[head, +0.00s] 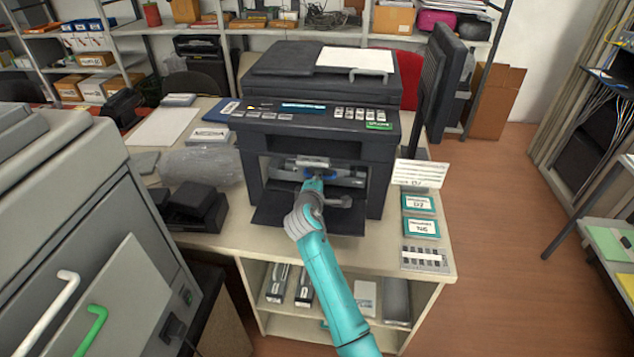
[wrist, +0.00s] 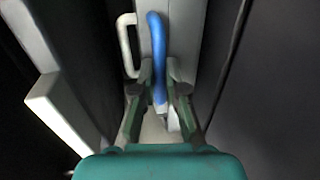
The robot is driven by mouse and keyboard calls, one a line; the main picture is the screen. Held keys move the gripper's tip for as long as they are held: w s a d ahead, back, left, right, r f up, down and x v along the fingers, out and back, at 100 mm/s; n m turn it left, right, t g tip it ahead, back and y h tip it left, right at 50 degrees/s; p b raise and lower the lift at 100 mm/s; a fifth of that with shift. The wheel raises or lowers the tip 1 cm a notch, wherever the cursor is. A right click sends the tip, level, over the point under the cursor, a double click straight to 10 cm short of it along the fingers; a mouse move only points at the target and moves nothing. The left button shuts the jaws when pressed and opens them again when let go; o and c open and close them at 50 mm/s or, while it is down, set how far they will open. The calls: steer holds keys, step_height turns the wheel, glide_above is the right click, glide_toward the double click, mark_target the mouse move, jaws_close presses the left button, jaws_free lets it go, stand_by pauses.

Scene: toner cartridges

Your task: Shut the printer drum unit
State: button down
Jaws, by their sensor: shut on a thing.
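The dark printer (head: 375,128) stands on the table with its front flap (head: 278,208) folded down. The grey front of the drum unit (head: 345,182) shows inside the open bay; how far out it sits is hard to tell. My gripper (head: 312,180) reaches into the bay at the unit's front. In the wrist view, my gripper (wrist: 160,88) is shut around a blue handle (wrist: 156,45) on a light grey face. A white handle (wrist: 126,48) stands beside it, to the left. My arm and gripper hide part of the unit and flap.
A large grey machine (head: 70,190) with white and green handles stands at left. A dark box (head: 195,207) and a plastic bag (head: 200,165) lie left of the printer. Teal-edged boxes (head: 420,227) and a white card (head: 420,174) are at right. Open floor lies further right.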

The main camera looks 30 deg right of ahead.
steer(key=shift+w, duration=0.1)
steer(key=c, duration=1.2)
jaws_free()
steer(key=shift+w+d, duration=0.1)
steer(key=v, duration=1.2)
